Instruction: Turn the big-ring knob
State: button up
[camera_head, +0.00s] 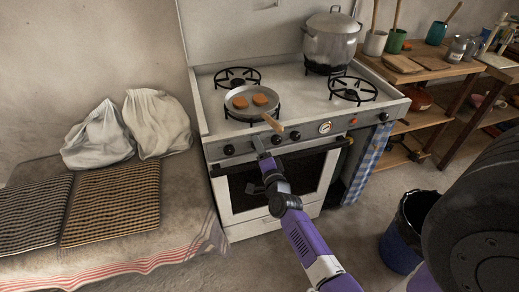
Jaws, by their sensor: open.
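The stove (210,135) has a row of black knobs on its front panel. One knob (228,149) sits left of my gripper (259,144), and two more, a knob (276,140) and another knob (295,135), sit just to its right. My gripper is open at the panel, between the leftmost knob and this pair. It may cover another knob there; I cannot tell whether it touches one. No marking shows which knob is the big-ring one.
A frying pan (240,99) with two brown patties stands on the front left burner, its wooden handle (272,124) reaching over the panel near my gripper. A large pot (331,45) stands at the back right. A checked towel (370,160) hangs at the stove's right.

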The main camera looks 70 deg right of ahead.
jog(key=p+v, duration=0.1)
jog(key=v, duration=0.6)
jog(key=shift+s+a, duration=0.25)
dwell(0.5)
jog(key=s+a+r+n+t+y, duration=0.2)
jog(key=a+r+n+y, duration=0.15)
jog(key=a+n, duration=0.55)
jog(key=s+a+r+n+t+y, duration=0.25)
jog(key=a+r+n, duration=0.35)
jog(key=a, duration=0.5)
jog(key=s+a+r+n+g+y, duration=0.1)
jog(key=s+a+r+n+y, duration=0.2)
jog(key=s+a+n+y, duration=0.4)
jog(key=s+a+n, duration=0.3)
jog(key=s+a, duration=0.2)
jog(key=a, duration=0.4)
jog(key=shift+s+a+y, duration=0.35)
jog(key=shift+s+y, duration=0.05)
